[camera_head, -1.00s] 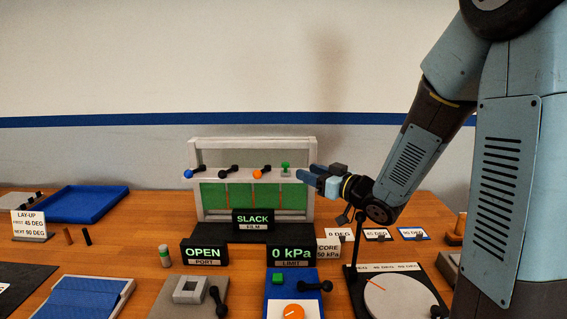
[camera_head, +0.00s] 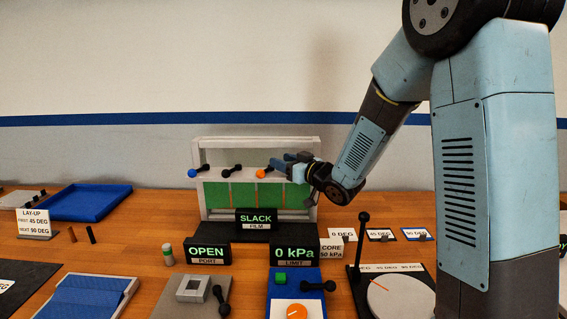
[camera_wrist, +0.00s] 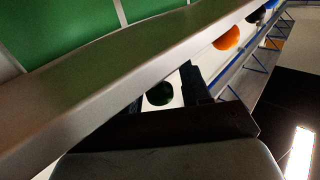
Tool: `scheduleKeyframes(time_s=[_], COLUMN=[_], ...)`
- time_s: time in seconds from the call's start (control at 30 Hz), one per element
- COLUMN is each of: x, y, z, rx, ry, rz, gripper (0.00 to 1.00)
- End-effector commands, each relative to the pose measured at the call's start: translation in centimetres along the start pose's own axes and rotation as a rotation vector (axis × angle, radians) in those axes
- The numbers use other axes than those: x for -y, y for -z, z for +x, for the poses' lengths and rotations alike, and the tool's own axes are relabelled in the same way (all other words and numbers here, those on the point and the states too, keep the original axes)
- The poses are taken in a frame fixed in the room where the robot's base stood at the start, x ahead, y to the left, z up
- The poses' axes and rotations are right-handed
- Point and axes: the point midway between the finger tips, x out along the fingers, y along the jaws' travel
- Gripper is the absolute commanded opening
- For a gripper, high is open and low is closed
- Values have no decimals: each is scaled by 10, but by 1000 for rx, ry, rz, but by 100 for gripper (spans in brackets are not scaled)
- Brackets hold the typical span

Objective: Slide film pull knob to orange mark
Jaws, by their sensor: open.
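From left these are a blue knob (camera_head: 191,173), a black-ended knob (camera_head: 226,168) and an orange knob (camera_head: 261,173). A dark green knob (camera_wrist: 160,93) shows in the wrist view; my arm hides it in the head view. My gripper (camera_head: 280,161) is open at the rail, just right of the orange knob. In the wrist view, my gripper (camera_wrist: 165,88) has the green knob between its fingers. I cannot tell whether they touch.
A SLACK FILM sign (camera_head: 256,218) stands before the frame, with an OPEN PORT sign (camera_head: 207,254) and a 0 kPa LIMIT sign (camera_head: 295,252) nearer. A blue tray (camera_head: 90,203) lies left. A turntable (camera_head: 400,296) stands at the front right.

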Motion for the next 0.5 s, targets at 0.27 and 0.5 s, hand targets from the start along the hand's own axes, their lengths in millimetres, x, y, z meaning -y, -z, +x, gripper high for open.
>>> scheduleKeyframes(time_s=[0.27, 0.5], x=[0, 0], y=[0, 0], z=[0, 0], rx=[0, 0], ry=[0, 0], rz=[0, 0], gripper=[39, 16])
